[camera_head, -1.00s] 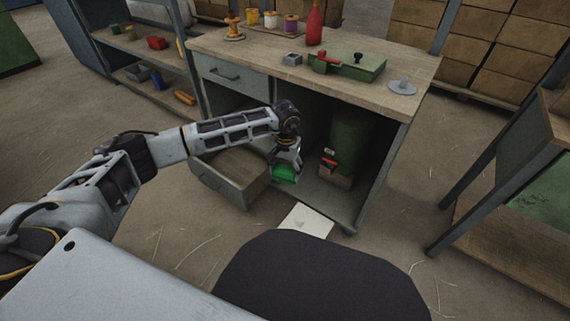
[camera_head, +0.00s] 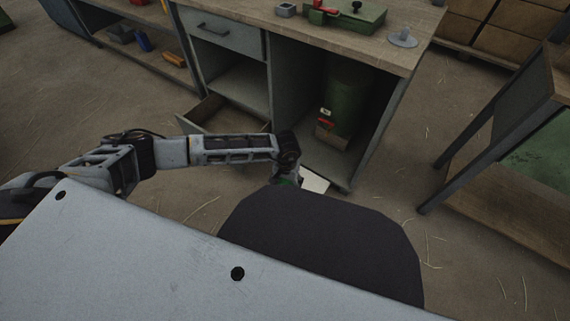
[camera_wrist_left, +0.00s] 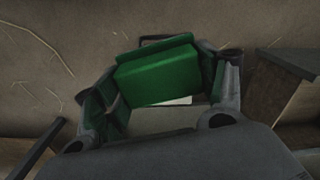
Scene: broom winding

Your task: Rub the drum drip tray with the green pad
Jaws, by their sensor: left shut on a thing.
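My left gripper (camera_head: 284,179) is low in front of the open cabinet, beside a pale flat piece (camera_head: 315,182) on the floor. In the left wrist view the gripper (camera_wrist_left: 160,88) is shut on the green pad (camera_wrist_left: 157,76), a block held between both fingers. In the head view the pad is almost all hidden by the gripper and the dark rounded shape in front. A green drum (camera_head: 345,105) stands inside the cabinet on a brown block-like base (camera_head: 330,138). I cannot tell for sure which piece is the drip tray. My right gripper is not in view.
The workbench (camera_head: 300,35) stands over the cabinet. An open lower drawer (camera_head: 205,110) juts out left of the gripper. A second table (camera_head: 500,125) stands at the right. The floor between it and the cabinet is clear.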

